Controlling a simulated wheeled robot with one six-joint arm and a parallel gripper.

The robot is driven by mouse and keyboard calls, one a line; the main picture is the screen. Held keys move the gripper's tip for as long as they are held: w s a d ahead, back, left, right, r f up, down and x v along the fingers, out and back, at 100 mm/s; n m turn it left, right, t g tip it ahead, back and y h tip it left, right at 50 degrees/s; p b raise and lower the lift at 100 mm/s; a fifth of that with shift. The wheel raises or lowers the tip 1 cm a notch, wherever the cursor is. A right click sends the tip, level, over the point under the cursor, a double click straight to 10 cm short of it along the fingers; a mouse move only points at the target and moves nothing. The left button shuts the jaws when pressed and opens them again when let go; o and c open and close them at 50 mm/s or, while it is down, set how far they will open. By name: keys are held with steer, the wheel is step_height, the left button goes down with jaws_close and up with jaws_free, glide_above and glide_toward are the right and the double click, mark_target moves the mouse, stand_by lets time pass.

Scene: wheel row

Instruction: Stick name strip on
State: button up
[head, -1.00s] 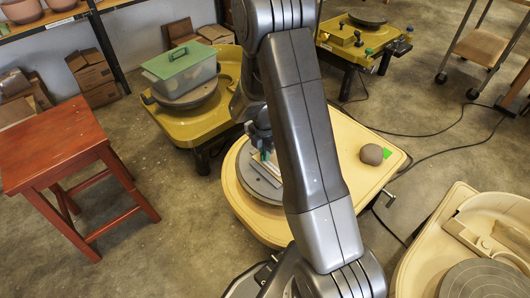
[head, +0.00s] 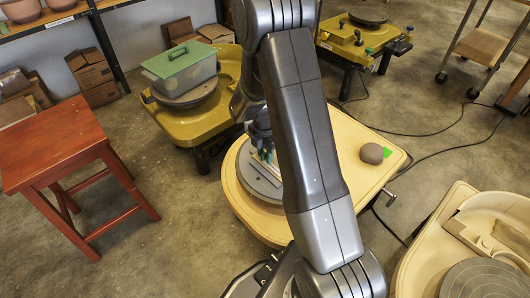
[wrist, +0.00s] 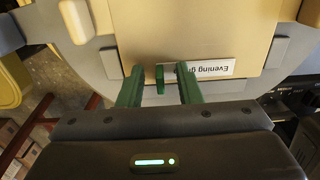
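The white name strip (wrist: 210,69) lies on a tan board (wrist: 195,30) in the wrist view, near the board's edge. Its printed text reads upside down, "Evening g...", and one end is hidden behind a finger. A small upright green piece (wrist: 160,79) stands beside the strip. My gripper (wrist: 160,73) has two green fingers spread apart, one on each side of the green piece, with gaps showing. The right finger overlaps the strip's end; I cannot tell whether it touches. In the head view my gripper (head: 262,148) is over the grey wheel head (head: 257,184), partly hidden by my arm.
The wheel's cream table (head: 290,225) also holds a brown lump (head: 371,153) by a green patch. A yellow wheel (head: 205,125) with a green-lidded tub (head: 182,70) stands behind. A red stool (head: 60,145) is at left, another wheel (head: 480,245) at right.

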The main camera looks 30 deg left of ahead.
steer(key=shift+r, duration=0.1)
step_height(320, 180, up, 14)
steer(key=p, duration=0.3)
steer(key=shift+f, duration=0.25)
step_height(320, 180, down, 14)
steer(key=b, duration=0.3)
steer(key=shift+r, duration=0.35)
